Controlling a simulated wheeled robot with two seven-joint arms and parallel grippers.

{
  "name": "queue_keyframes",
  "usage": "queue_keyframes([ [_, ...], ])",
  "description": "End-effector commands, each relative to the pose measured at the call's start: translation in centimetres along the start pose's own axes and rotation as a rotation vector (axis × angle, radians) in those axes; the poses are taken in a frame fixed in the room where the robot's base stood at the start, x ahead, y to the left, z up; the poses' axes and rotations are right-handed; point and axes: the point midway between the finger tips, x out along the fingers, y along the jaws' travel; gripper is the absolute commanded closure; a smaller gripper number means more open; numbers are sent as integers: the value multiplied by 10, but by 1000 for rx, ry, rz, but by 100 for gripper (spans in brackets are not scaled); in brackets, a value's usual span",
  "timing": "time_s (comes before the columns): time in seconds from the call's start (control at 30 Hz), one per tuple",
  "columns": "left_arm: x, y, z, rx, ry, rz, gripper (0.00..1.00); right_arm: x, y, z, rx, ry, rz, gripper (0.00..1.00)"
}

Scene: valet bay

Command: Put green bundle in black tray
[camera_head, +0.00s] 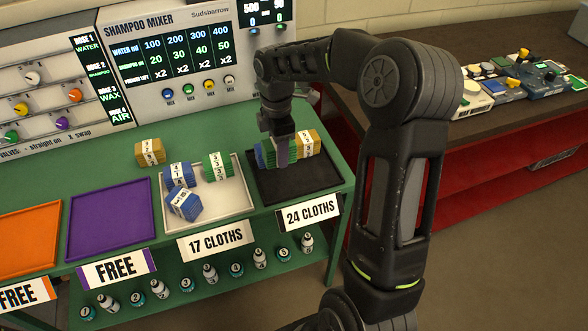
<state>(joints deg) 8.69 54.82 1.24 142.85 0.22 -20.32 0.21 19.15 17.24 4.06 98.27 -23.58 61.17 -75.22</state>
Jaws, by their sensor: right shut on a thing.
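My right gripper (282,160) points down over the black tray (300,184). It is shut on a bundle that its fingers largely hide; green edges (299,151) show beside the fingers. A blue bundle (263,155) shows just left of the fingers and a yellow bundle (310,141) just right, both at the black tray's back. I cannot tell whether the held bundle touches the tray floor. Another green bundle (217,167) with a white label lies in the white tray (226,204). My left gripper is not in view.
Two blue bundles (180,175) (184,204) share the white tray. A yellow bundle (150,152) stands on the green table behind the purple tray (110,215). The purple and orange (28,238) trays are empty. The shampoo mixer panel (185,60) rises behind.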

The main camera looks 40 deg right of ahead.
Motion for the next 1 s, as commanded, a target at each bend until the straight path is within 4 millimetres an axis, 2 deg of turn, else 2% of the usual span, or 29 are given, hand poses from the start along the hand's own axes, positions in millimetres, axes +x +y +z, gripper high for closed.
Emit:
queue_keyframes([
  [0.17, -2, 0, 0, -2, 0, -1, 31, 8, 0, 0, 0, 0, -3, 99],
  [0.4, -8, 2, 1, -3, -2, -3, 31, 49, -1, -1, -1, 0, -3, 99],
  [0.5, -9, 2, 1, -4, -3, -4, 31, 60, 0, -1, 0, 1, -1, 99],
  [0.83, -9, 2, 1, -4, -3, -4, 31, 64, 0, 0, 1, 0, 0, 99],
  [1.0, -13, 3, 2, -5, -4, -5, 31, 82, -1, 0, 0, 0, -3, 99],
])
